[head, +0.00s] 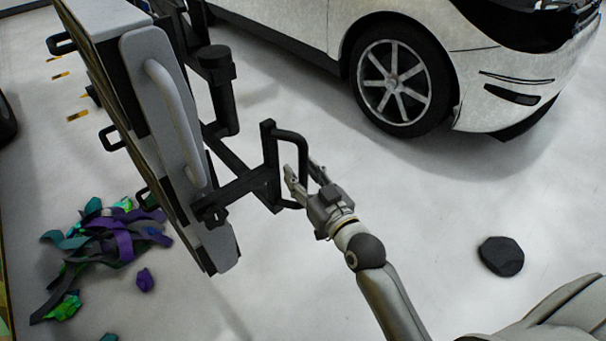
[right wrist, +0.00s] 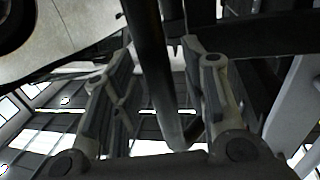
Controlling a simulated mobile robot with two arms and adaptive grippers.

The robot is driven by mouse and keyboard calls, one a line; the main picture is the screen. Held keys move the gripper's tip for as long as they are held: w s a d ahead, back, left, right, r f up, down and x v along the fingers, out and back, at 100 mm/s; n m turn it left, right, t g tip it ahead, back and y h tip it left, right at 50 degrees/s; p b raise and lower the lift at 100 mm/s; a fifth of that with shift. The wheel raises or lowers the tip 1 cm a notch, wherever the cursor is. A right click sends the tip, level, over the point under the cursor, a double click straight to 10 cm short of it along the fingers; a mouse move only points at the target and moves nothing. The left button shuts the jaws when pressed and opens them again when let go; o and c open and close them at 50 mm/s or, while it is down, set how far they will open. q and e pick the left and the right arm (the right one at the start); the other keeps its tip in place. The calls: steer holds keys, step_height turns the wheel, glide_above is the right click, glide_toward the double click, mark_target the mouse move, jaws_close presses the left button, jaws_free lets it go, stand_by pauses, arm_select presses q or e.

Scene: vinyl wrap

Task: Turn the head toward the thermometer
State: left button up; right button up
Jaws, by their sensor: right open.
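I see no thermometer in the head view or the right wrist view. My right gripper (head: 305,172) is open at a black loop handle (head: 301,150) on the side of a tall cart (head: 180,110). In the right wrist view, a dark bar (right wrist: 150,70) runs between the two spread fingers of the right gripper (right wrist: 155,75). The fingers are not closed on the bar. I cannot tell whether either finger touches it. My left gripper is not in view.
A white car (head: 440,60) with a dark wheel (head: 393,84) stands at the top right. Purple, teal and green scraps (head: 105,240) lie on the floor at left. A dark lump (head: 501,256) lies at right. Pale floor (head: 440,200) between the car and lump is clear.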

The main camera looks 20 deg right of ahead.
jaws_close()
steer(key=w+d, duration=0.3)
steer(key=d, duration=0.3)
steer(key=w+d+b, duration=0.1)
steer(key=w+d, duration=0.2)
steer(key=d, duration=0.4)
steer(key=shift+d, duration=0.25)
jaws_free()
steer(key=shift+s, duration=0.15)
steer(key=shift+s, duration=0.1)
